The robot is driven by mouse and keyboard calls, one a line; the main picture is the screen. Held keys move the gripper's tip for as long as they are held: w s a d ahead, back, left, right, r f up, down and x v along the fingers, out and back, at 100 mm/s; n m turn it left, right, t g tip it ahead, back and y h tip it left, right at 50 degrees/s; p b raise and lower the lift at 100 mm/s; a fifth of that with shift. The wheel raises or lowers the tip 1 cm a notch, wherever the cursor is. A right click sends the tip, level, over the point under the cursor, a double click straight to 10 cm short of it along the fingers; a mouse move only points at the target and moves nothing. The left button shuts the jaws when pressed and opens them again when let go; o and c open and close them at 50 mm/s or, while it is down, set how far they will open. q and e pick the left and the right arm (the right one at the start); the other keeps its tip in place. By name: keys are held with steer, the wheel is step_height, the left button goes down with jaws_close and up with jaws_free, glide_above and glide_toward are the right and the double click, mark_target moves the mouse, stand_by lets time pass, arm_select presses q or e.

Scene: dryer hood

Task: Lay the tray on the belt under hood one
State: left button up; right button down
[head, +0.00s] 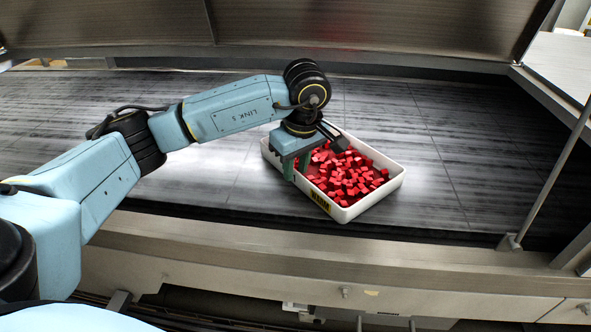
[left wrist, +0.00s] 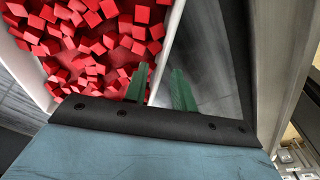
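The white tray (head: 372,207), filled with small red cubes, appears to lie flat on the dark belt (head: 440,130), under the steel hood (head: 370,28), with a corner near the belt's front edge. My left gripper (head: 297,166) reaches down at the tray's left side. In the left wrist view its two green fingers (left wrist: 161,85) stand on either side of the tray's wall (left wrist: 171,45), one inside and one outside. A gap shows between the fingers and the wall, so the gripper looks open. My right gripper is not in view.
A steel front rail (head: 300,250) runs along the belt. A thin metal rod (head: 550,185) rises at the right, beside the frame's edge. Bare belt lies left, behind and right of the tray.

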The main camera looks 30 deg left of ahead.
arm_select(q)
step_height(320, 180, up, 10)
steer(key=d, duration=0.1)
steer(key=shift+s+d+r+p, duration=0.25)
steer(key=shift+s+p, duration=0.05)
steer(key=shift+p, duration=0.05)
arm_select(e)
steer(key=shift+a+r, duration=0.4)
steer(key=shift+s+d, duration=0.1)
